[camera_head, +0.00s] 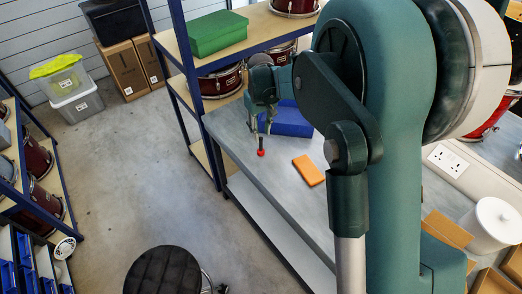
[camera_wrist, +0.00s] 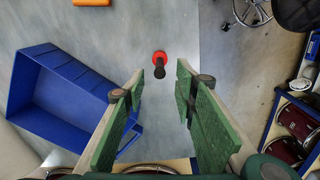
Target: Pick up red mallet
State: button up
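The red mallet (camera_head: 261,152) stands upright on the grey bench (camera_head: 236,138), its red head down and its dark handle pointing up. In the wrist view the red mallet (camera_wrist: 159,58) is seen from above, between and beyond the fingertips. My gripper (camera_head: 262,124) is above the bench near the mallet. In the wrist view my gripper (camera_wrist: 160,80) is open, with its green finger pads wide apart and nothing between them. I cannot tell how far the fingertips are above the handle.
A blue bin (camera_head: 290,120) is beside the mallet; it also shows in the wrist view (camera_wrist: 58,92). An orange block (camera_head: 309,170) lies nearer on the bench. Shelving with drums and a green box (camera_head: 217,33) stands behind. A black stool (camera_head: 163,270) is on the floor.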

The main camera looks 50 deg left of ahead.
aim_at(261, 139)
jog(key=shift+f, duration=1.3)
jog(key=shift+f, duration=2.6)
grip_shut()
